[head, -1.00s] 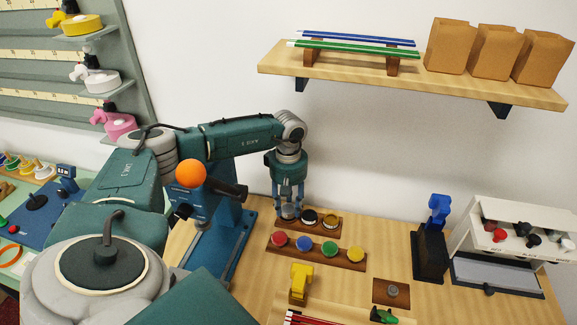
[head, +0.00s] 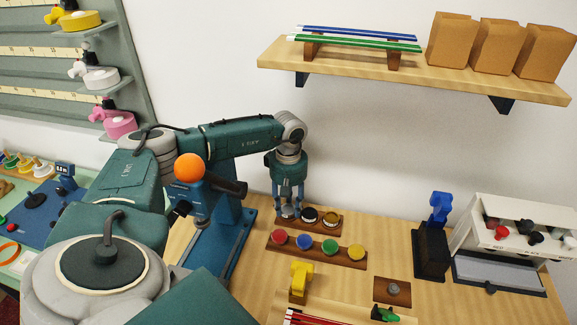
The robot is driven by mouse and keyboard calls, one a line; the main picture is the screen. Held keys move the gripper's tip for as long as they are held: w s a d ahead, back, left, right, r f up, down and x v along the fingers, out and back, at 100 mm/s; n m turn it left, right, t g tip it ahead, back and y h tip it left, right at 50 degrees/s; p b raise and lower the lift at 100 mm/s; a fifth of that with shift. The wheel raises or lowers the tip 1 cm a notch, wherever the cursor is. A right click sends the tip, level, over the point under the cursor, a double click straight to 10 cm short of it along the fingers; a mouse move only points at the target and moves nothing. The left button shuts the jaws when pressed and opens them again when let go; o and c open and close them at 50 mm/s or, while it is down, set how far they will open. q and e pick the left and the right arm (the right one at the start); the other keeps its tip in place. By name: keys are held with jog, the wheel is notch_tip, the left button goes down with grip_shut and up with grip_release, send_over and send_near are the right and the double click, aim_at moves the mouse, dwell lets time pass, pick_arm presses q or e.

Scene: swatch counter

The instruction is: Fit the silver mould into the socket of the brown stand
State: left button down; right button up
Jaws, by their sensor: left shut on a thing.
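The left gripper (head: 288,208) points straight down at the left end of the back brown stand (head: 326,229). It is shut on the small silver mould (head: 289,212), which shows only partly between the fingertips. The stand holds a black mould (head: 309,215) and a dull gold mould (head: 330,218) in a row to the right of the gripper. The silver mould is over or at the stand's left end. The fingers hide the socket there, so I cannot tell whether the mould is seated. My right gripper is not in view.
A brown rack (head: 316,250) with red, blue, green and yellow pots lies just in front. A blue press (head: 225,235) with an orange ball (head: 188,168) stands left of the gripper. A yellow object (head: 300,280) and a small brown block (head: 393,292) are nearer.

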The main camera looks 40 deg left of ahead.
pick_arm(q)
jog(key=c, duration=1)
grip_release()
jog(key=shift+c, duration=0.2)
notch_tip(320, 180, up, 8)
jog(key=shift+f, duration=0.25)
